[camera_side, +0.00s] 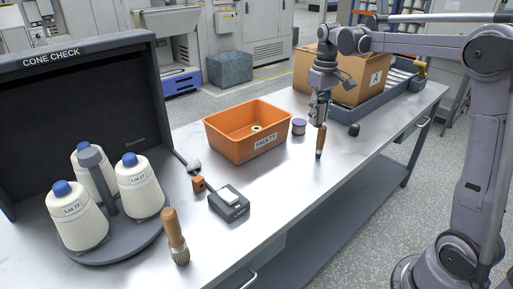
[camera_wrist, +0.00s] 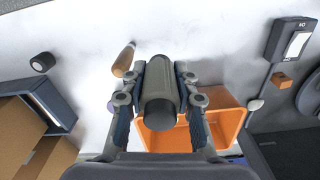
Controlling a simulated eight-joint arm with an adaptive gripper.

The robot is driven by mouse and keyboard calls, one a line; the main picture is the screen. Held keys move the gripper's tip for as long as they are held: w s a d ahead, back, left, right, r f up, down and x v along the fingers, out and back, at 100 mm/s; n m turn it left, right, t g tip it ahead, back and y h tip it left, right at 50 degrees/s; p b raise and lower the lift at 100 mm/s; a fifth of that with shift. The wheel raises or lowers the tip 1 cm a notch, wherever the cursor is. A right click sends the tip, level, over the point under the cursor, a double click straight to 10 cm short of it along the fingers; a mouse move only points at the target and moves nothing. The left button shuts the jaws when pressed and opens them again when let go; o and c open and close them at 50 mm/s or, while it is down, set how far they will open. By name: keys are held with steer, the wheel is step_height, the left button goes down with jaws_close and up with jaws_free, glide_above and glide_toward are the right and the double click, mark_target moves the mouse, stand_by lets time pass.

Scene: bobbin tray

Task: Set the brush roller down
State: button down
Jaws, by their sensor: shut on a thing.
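The brush roller, which I take to be the grey cylinder with a dark end (camera_wrist: 160,105), is between my gripper's fingers in the wrist view. My gripper (camera_wrist: 162,76) is shut on it. In the side view my gripper (camera_side: 319,112) points down over the table, right of the orange bin, and the roller is hard to make out there. I cannot tell how high it is above the table. A wooden-handled tool (camera_side: 320,142) is just in front of my gripper; it also shows in the wrist view (camera_wrist: 124,60).
The orange FAULTY bin (camera_side: 222,143) holds a small ring-shaped part. A purple-topped spool (camera_side: 299,126) and a black knob (camera_side: 353,130) flank my gripper. A box (camera_side: 340,78) stands behind. A brush (camera_side: 175,236) and cone stand are left. The bare table (camera_side: 275,185) in front is clear.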

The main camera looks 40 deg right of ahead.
steer(key=s+d+m, duration=0.1)
steer(key=s+d, duration=0.1)
steer(key=d, duration=1)
steer(key=s+d, duration=0.2)
steer(key=d, duration=1)
steer(key=w+a+f, duration=0.1)
steer(key=w+f, duration=0.2)
steer(key=f, duration=0.1)
steer(key=w+a+f, duration=0.2)
steer(key=w+f, duration=0.2)
steer(key=w+a+f, duration=0.1)
steer(key=w+f, duration=0.2)
steer(key=f, duration=0.1)
steer(key=shift+w+a+f, duration=0.15)
steer(key=shift+a+f, duration=0.05)
steer(key=shift+a, duration=0.15)
steer(key=shift+w+f, duration=0.1)
steer(key=shift+f, duration=2)
steer(key=shift+f, duration=0.15)
steer(key=c, duration=1)
jaws_free()
